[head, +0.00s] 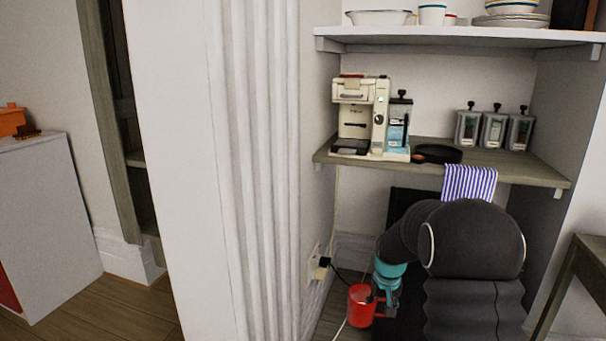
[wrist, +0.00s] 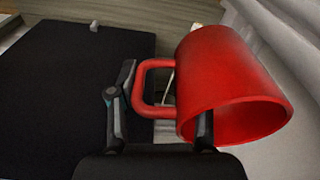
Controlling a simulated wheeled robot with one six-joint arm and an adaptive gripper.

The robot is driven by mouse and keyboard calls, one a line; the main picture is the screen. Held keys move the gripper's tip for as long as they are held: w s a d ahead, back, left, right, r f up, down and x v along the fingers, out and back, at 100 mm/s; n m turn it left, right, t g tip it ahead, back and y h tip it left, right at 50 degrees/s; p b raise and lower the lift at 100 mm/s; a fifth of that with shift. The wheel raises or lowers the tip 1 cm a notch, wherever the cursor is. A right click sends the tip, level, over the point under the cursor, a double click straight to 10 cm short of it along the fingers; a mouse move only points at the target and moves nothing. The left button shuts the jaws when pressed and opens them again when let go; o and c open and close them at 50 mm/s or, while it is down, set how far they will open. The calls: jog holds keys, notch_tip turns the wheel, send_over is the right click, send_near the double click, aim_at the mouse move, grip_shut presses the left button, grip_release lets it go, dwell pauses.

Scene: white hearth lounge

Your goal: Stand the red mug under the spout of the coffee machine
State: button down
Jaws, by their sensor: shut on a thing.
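The red mug (head: 361,306) is low in the head view, below the shelf and near the wall corner. My gripper (head: 382,298) is at the mug's right side. In the wrist view the mug (wrist: 225,85) is large, with its open mouth towards the lower right. My gripper (wrist: 165,100) is shut on the mug, its fingers at the handle; the exact contact is partly hidden. The cream coffee machine (head: 380,120) stands on the wooden shelf, above and apart from the mug. The dark drip area (head: 347,147) at its lower front looks empty.
The wooden shelf (head: 545,175) also holds a dark round pan (head: 436,154), several canisters (head: 494,130) and a hanging striped towel (head: 469,183). A white shelf (head: 460,37) with dishes is above. A ribbed white wall (head: 255,170) borders the left. A plug and cord (head: 324,262) are near the mug.

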jog(key=s+a+f+n, duration=0.1)
jog(key=s+a+f, duration=0.4)
jog(key=s+f, duration=0.6)
jog(key=shift+a+f, duration=0.25)
jog(key=shift+f, duration=0.15)
